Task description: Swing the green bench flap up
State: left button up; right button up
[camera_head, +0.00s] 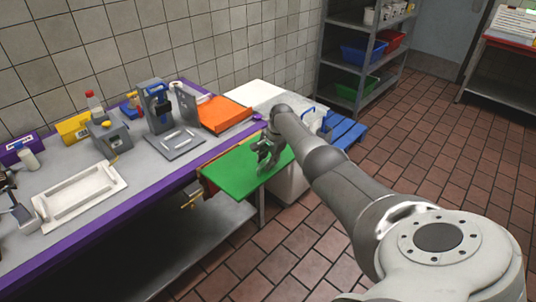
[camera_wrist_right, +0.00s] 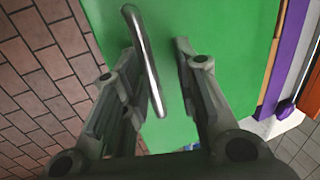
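The green bench flap (camera_head: 232,175) sticks out from the bench's front edge, roughly level, though its exact tilt is hard to tell. It fills much of the right wrist view (camera_wrist_right: 235,60). A shiny metal bar handle (camera_wrist_right: 143,55) stands on the flap. My right gripper (camera_head: 266,165) is over the flap's outer part. In the right wrist view my right gripper (camera_wrist_right: 158,55) is open, with the handle between its fingers and nearer the left one. I cannot tell whether a finger touches the handle. My left gripper is not clearly seen.
The purple-edged bench (camera_head: 140,190) carries a white tray (camera_head: 75,204), a grey stand (camera_head: 160,105) and an orange panel (camera_head: 223,114). A purple knob (camera_wrist_right: 286,109) sits near the flap. White bins and a blue pallet (camera_head: 345,131) stand beyond; tiled floor lies to the right.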

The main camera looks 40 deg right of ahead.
jog(key=shift+s+f, duration=0.1)
jog(key=shift+f, duration=0.1)
jog(key=shift+r, duration=0.1)
jog(key=v, duration=1.1)
jog(key=shift+r, duration=0.4)
jog(key=shift+s, duration=0.1)
